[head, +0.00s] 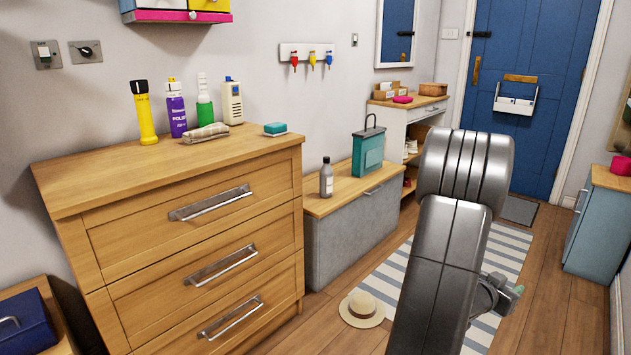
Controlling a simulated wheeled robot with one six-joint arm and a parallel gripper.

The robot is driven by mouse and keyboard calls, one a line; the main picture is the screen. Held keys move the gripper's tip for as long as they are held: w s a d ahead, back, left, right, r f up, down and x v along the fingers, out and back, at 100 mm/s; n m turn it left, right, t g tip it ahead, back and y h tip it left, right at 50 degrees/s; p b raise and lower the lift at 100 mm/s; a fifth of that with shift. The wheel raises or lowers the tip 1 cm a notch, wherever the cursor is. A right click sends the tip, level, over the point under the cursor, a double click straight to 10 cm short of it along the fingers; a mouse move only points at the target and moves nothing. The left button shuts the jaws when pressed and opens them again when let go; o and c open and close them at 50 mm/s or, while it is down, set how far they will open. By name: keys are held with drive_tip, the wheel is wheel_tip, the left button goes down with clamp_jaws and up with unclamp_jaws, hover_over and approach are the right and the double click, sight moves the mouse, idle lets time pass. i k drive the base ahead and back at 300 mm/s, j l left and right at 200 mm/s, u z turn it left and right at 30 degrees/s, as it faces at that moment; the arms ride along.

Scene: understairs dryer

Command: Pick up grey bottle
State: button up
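The grey bottle (326,180) stands upright on the wooden top of a low grey bench (352,192), to the right of the drawer chest. It has a dark cap and a pale label. My arm rises in the right foreground, and part of my gripper (508,296) shows low behind it, well right of the bottle and apart from it. My arm hides much of the gripper, so its fingers cannot be made out clearly.
A wooden drawer chest (180,165) holds a yellow torch (144,112), a purple bottle (176,108), a green-labelled bottle (204,103), a cloth and a sponge. A teal container (368,152) stands right of the grey bottle. A straw hat (362,308) lies on the floor beside a striped rug.

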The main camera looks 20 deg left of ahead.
sight(326, 172)
drive_tip(key=i+u, duration=0.15)
drive_tip(key=u, duration=0.3)
drive_tip(key=i+l+u, duration=0.15)
drive_tip(key=u, duration=0.25)
drive_tip(key=i+l+u, duration=0.1)
drive_tip(key=u, duration=0.35)
drive_tip(key=i+l+u, duration=0.1)
drive_tip(key=l+u, duration=0.15)
drive_tip(key=u, duration=0.15)
